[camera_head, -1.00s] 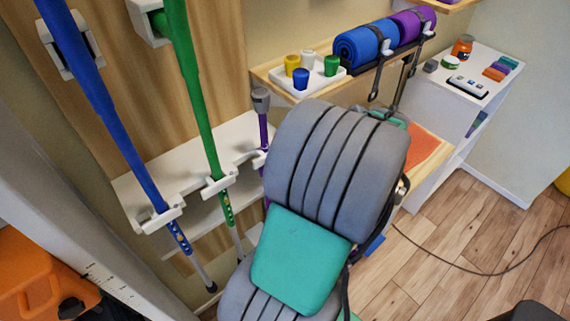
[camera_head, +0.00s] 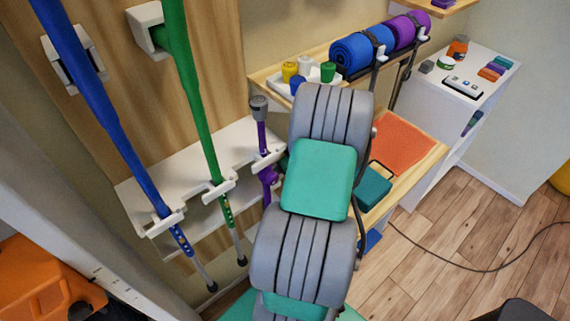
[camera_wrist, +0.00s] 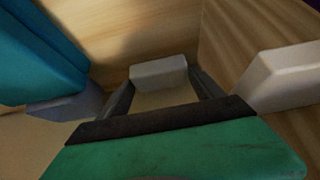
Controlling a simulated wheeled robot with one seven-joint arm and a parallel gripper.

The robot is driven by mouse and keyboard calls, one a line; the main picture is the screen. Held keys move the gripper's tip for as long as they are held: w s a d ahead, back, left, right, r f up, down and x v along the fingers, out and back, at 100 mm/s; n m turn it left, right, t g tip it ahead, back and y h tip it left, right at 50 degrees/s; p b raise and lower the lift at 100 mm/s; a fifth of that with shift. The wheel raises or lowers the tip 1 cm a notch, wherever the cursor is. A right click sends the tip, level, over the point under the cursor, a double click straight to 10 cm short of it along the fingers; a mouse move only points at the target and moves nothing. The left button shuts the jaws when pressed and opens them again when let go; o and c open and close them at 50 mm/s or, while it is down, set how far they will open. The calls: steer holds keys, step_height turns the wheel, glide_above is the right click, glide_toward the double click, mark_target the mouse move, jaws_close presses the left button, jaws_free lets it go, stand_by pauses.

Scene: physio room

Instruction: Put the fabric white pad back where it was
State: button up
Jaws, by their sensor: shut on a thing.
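In the wrist view, my gripper (camera_wrist: 160,82) has its two dark fingers on either side of a pale grey-white block. This block looks like the white pad (camera_wrist: 160,70), held at the fingertips. Its fabric surface is too small and dim to make out. In the head view, the teal palm and thin dark fingers of my gripper (camera_head: 381,168) show just right of my arm, by the front of the wooden shelf (camera_head: 417,167). I cannot make out the pad there. An orange cloth (camera_head: 400,138) lies on the shelf just beyond the gripper.
Blue and purple rolls (camera_head: 362,50) lie on a rack behind. A white tray (camera_head: 283,88) with small cups stands left of them. Blue and green poles (camera_head: 190,90) stand at left. In the wrist view, a teal object (camera_wrist: 40,50) and a white block (camera_wrist: 280,78) flank the gripper.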

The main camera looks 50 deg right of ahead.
steer(key=o, duration=1.2)
steer(key=b+v, duration=0.1)
steer(key=v, duration=1.1)
steer(key=shift+b, duration=0.3)
